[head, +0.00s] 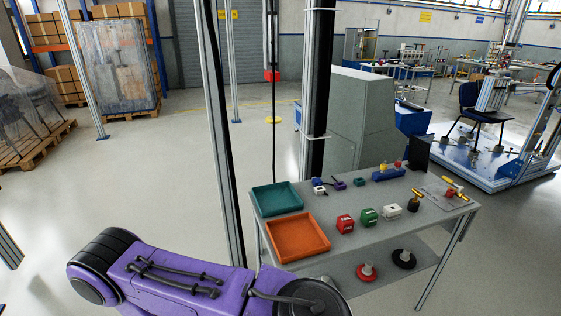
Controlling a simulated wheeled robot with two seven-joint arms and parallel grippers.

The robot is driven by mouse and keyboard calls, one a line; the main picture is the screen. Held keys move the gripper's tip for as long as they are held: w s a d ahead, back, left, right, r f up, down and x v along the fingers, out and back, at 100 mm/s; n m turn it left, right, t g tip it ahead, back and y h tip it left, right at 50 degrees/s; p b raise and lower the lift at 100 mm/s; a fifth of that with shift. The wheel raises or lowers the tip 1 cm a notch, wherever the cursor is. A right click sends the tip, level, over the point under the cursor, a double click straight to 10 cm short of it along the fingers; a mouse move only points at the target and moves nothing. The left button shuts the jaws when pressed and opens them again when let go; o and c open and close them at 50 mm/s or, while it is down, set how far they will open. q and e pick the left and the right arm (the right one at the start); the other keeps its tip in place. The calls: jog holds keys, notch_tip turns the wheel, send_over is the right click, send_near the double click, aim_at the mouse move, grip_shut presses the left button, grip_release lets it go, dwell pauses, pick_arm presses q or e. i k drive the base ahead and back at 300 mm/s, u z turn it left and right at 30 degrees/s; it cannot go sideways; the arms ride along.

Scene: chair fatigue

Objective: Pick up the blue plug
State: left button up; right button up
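A grey table (350,226) stands right of centre in the head view with small coloured parts on it. A small dark blue piece (320,190) lies near the back of the table, beside a white piece (317,181) and a purple piece (339,185). It may be the blue plug, but it is too small to be sure. A longer blue block (388,175) lies further right, with yellow and red pieces on it. A purple arm link of mine crosses the bottom left. Neither gripper is visible.
A teal tray (277,199) and an orange tray (297,237) sit at the table's left. Red (345,224), green (368,217) and white (391,212) blocks stand near the front. An upright metal post (219,140) rises left of the table.

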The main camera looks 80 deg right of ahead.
aim_at(317, 181)
jog(key=k, duration=1.25)
jog(key=z, duration=1.45)
